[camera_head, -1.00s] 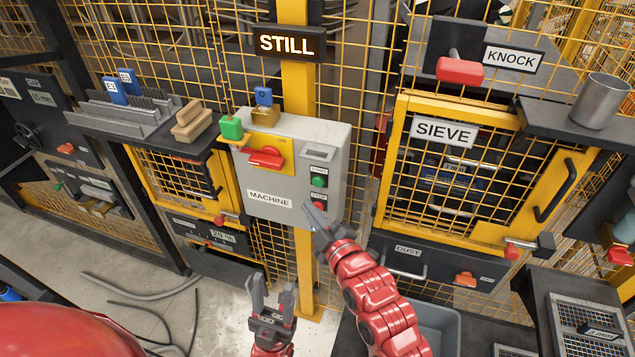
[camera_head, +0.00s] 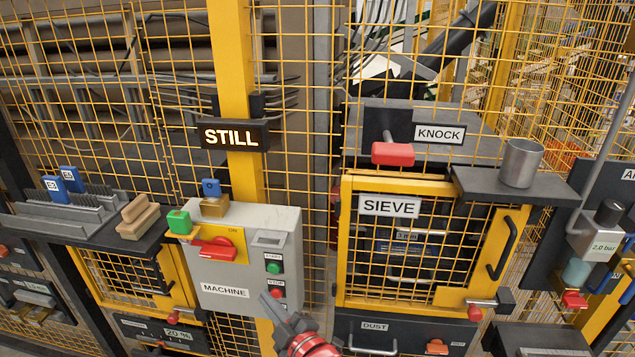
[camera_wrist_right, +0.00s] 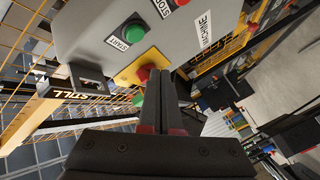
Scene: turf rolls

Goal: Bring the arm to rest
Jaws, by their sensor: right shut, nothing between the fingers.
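My right gripper (camera_head: 275,308) comes up from the bottom edge in the head view, its jaws shut and empty. Its tip shows just below the red stop button (camera_head: 278,293) on the grey machine box (camera_head: 225,293); I cannot tell whether it touches. In the right wrist view the closed fingers (camera_wrist_right: 166,100) run up the middle of the picture, in front of the machine box (camera_wrist_right: 95,30) with its green start button (camera_wrist_right: 133,32). My left gripper is not in the current views.
A lit sign (camera_head: 232,136) reads STILL. A red switch handle (camera_head: 213,249) and a green block (camera_head: 179,222) are on the machine box. Right of it is the sieve door (camera_head: 344,240), with a red knock handle (camera_head: 393,154) above. A metal cup (camera_head: 521,163) stands on a shelf.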

